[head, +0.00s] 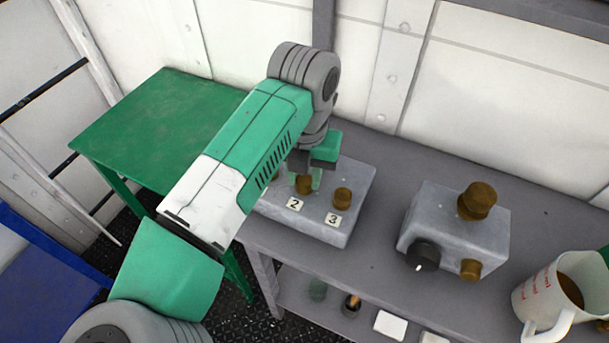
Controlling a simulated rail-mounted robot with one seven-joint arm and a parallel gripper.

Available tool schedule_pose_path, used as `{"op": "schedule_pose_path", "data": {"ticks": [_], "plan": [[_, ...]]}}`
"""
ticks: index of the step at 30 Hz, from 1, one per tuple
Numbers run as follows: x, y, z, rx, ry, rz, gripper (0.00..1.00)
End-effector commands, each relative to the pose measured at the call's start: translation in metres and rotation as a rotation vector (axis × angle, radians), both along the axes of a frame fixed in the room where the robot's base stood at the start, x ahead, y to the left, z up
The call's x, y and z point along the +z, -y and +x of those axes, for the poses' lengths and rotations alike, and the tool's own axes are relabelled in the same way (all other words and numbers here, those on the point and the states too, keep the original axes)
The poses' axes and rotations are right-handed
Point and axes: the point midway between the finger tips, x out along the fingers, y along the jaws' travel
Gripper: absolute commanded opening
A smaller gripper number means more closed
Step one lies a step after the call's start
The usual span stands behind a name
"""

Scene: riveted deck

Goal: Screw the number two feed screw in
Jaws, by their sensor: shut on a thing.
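A grey block (343,237) on the bench carries brown knurled screws with white number labels in front of them. The number two feed screw (304,185) stands behind the label "2" (295,204). My gripper (310,176) points down over it and is shut on it; the fingers are partly hidden by the arm. How deep the screw sits cannot be told. The number three screw (342,197) stands to the right, behind the label "3" (333,219), apart from the gripper. The left part of the block is hidden behind my arm.
To the right, a second grey block (456,224) bears a tall brown knob (477,200), a black dial (422,256) and a small brown knob (470,269). A measuring jug (538,304) stands at the right front. A green table (150,118) is at left. The wall rises behind.

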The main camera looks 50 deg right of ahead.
Motion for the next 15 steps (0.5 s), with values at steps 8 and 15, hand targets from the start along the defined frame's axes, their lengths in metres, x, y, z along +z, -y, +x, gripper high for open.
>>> {"op": "schedule_pose_path", "data": {"ticks": [8, 15], "plan": [[0.0019, -0.0003, 0.0005, -0.259, 0.003, 0.0, 0.06], [0.0025, -0.0001, 0.0003, -0.487, 0.003, 0.0, 0.06]]}}
